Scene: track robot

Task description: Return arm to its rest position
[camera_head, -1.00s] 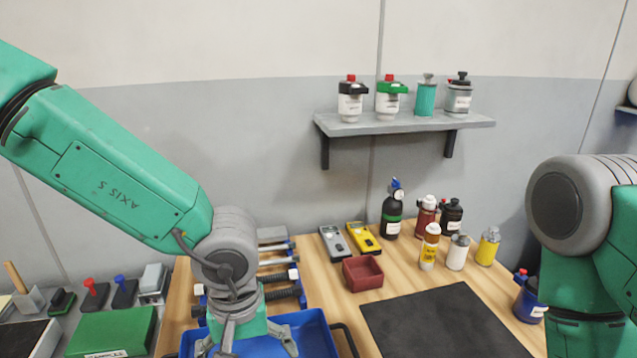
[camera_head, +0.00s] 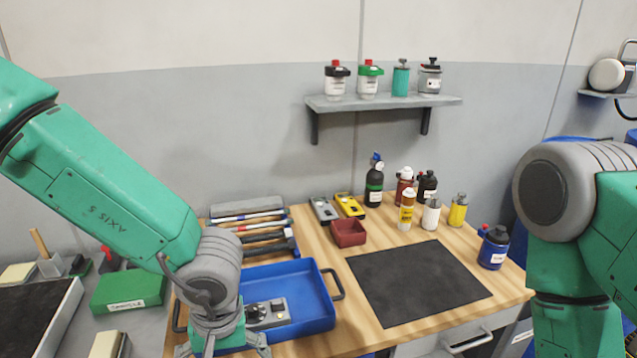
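My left arm (camera_head: 115,190) is green with grey joints and reaches in from the left, bent down at its wrist. My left gripper (camera_head: 222,350) is at the bottom edge, by the left end of the blue tray (camera_head: 318,322). Its fingers are spread apart, with nothing seen between them; their tips are cut off by the frame. My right arm (camera_head: 566,270) hangs down at the right edge, and its gripper is below the picture.
The tray holds a grey device (camera_head: 267,312). Hammers (camera_head: 262,240) lie behind it. A black mat (camera_head: 420,283), a red bin (camera_head: 348,233) and several bottles (camera_head: 407,212) occupy the wooden table. A green case (camera_head: 128,290) stands left. A shelf (camera_head: 380,103) hangs on the wall.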

